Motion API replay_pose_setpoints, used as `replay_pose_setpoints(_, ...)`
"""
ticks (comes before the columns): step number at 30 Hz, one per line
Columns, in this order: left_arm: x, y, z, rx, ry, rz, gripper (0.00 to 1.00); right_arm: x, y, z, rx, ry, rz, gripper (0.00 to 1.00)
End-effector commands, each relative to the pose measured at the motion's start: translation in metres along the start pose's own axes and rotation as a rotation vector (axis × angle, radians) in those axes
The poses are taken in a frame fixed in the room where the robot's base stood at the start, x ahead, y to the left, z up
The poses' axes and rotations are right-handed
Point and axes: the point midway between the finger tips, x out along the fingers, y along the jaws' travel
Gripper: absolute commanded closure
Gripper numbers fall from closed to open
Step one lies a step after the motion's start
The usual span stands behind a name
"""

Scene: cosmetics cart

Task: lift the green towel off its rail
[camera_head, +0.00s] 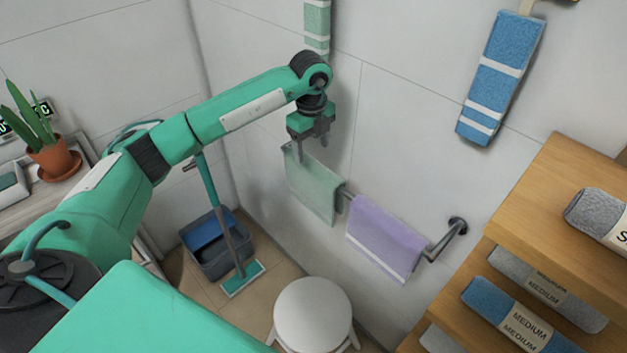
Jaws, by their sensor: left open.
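A pale green towel (316,190) hangs over the left part of a dark metal rail (437,246) on the wall. A lilac towel (384,240) hangs beside it on the same rail. My left gripper (305,150) points down at the top edge of the green towel, with its jaws open. One finger overlaps the towel's upper edge in the picture; I cannot tell whether it touches the cloth. The gripper hides the rail's left end. My right gripper is not in view.
A striped green towel (317,25) and a striped blue towel (498,80) hang higher on the wall. A white stool (312,314), a grey bucket (218,263) and a mop (243,279) stand below. Wooden shelves (548,200) with rolled towels are at right.

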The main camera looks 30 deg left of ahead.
Motion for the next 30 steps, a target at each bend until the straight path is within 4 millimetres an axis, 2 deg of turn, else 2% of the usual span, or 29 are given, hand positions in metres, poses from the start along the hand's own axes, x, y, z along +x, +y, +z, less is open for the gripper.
replay_pose_setpoints(4, 0.024, 0.000, -0.001, 0.000, 0.002, 0.003, 0.31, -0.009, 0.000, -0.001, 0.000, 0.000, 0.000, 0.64)
replay_pose_setpoints(13, 0.046, 0.000, -0.001, 0.001, 0.002, 0.002, 0.31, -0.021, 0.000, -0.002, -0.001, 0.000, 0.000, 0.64)
replay_pose_setpoints(21, 0.082, -0.001, -0.003, 0.001, 0.003, -0.001, 0.31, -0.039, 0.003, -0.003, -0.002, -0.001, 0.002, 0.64)
replay_pose_setpoints(24, 0.089, -0.001, -0.003, 0.001, 0.004, -0.003, 0.31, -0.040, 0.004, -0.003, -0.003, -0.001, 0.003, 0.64)
replay_pose_setpoints(30, 0.090, -0.002, -0.003, 0.002, 0.003, -0.004, 0.31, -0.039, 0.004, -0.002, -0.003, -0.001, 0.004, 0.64)
